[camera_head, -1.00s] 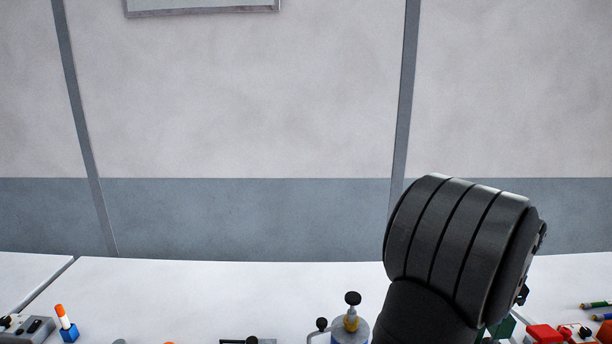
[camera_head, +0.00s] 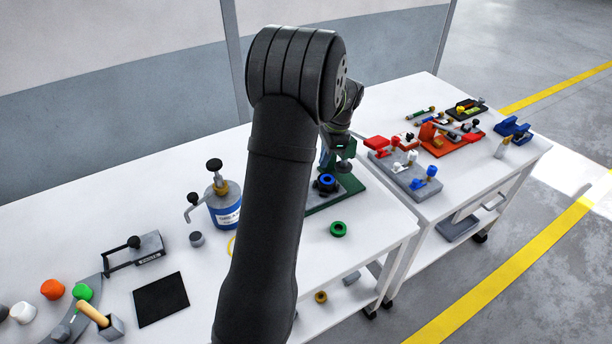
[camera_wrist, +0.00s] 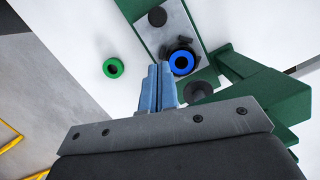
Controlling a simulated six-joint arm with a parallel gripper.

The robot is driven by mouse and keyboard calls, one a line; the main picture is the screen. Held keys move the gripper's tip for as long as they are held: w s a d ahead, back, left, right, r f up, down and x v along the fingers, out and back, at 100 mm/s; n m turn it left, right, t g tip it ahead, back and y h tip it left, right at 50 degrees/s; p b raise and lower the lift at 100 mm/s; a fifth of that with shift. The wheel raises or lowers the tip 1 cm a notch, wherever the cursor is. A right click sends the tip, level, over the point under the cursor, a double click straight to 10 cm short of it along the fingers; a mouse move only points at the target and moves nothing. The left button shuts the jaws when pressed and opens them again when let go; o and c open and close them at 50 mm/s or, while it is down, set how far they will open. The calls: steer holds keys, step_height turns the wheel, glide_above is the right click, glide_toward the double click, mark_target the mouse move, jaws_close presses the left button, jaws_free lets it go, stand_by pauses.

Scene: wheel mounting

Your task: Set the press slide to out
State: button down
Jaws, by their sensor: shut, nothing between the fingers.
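The green press (camera_head: 357,187) stands on the bench, partly hidden behind my arm in the head view. In the wrist view its green body (camera_wrist: 265,100) fills the right side. A grey plate, apparently the press slide (camera_wrist: 178,22), has a black knob (camera_wrist: 157,17) near its far end. A blue ring (camera_wrist: 181,63) on a dark wheel-like part sits at the plate's near end. My gripper (camera_wrist: 158,72) is shut and empty, its fingertips just left of the blue ring. I cannot tell whether the fingers touch anything, or the slide's exact position.
A loose green ring (camera_head: 338,229) lies on the bench near the front edge. A blue-labelled bottle (camera_head: 222,203) stands left of my arm.

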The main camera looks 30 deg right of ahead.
steer(key=x, duration=1.1)
steer(key=shift+f, duration=0.1)
steer(key=a, duration=0.8)
steer(key=shift+a, duration=0.35)
steer(key=w+v, duration=0.1)
steer(key=v, duration=0.9)
steer(key=shift+s+d, duration=0.3)
steer(key=shift+s, duration=0.2)
